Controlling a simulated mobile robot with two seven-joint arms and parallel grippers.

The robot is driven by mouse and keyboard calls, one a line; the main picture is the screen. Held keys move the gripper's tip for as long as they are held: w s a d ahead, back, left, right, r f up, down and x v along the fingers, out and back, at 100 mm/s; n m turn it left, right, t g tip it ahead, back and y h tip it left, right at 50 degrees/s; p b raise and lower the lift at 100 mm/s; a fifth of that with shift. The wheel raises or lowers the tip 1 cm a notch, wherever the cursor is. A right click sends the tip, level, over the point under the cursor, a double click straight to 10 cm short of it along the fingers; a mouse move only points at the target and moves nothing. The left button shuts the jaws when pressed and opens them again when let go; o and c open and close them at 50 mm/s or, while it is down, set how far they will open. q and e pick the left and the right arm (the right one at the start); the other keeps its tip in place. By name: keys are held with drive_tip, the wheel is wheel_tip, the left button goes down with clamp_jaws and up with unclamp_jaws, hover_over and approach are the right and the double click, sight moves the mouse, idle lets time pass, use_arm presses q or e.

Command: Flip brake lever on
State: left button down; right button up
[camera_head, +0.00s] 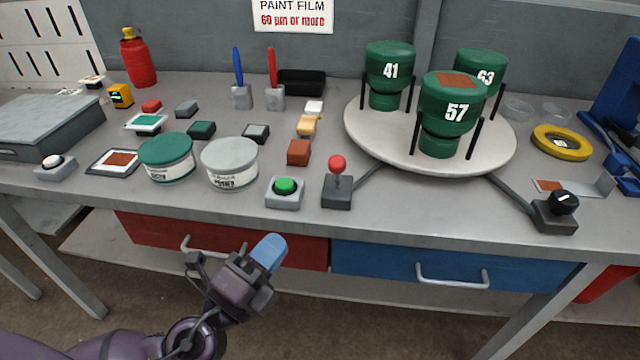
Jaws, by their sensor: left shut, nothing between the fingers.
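A lever with a red ball knob (338,164) stands roughly upright on a small dark box near the front of the table; I take it as the brake lever. A dark bar runs from its box to the round turntable (375,140). My left gripper (268,252) is shut and empty, its blue fingertips in front of the table's front edge, by the red drawer. It is apart from the lever, lower and to its left. My right gripper is not in view.
A green push button (285,188) on a grey box stands left of the lever. Green numbered cylinders (390,70) stand on the turntable. A black rotary knob (564,202) is at the right. White and green tins (230,170) stand left. The table front between lever and knob is clear.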

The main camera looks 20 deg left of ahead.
use_arm(q)
drive_tip(key=shift+r, duration=0.2)
idle(0.3)
drive_tip(key=shift+w, duration=0.1)
drive_tip(key=p, duration=0.2)
approach(332, 170)
drive_tip(key=p+x, duration=0.1)
drive_tip(key=x, duration=0.5)
drive_tip(key=shift+w+d+r+p, duration=0.1)
drive_tip(key=shift+w+r+p, duration=0.05)
drive_tip(key=shift+w+p, duration=0.15)
drive_tip(key=shift+w, duration=0.4)
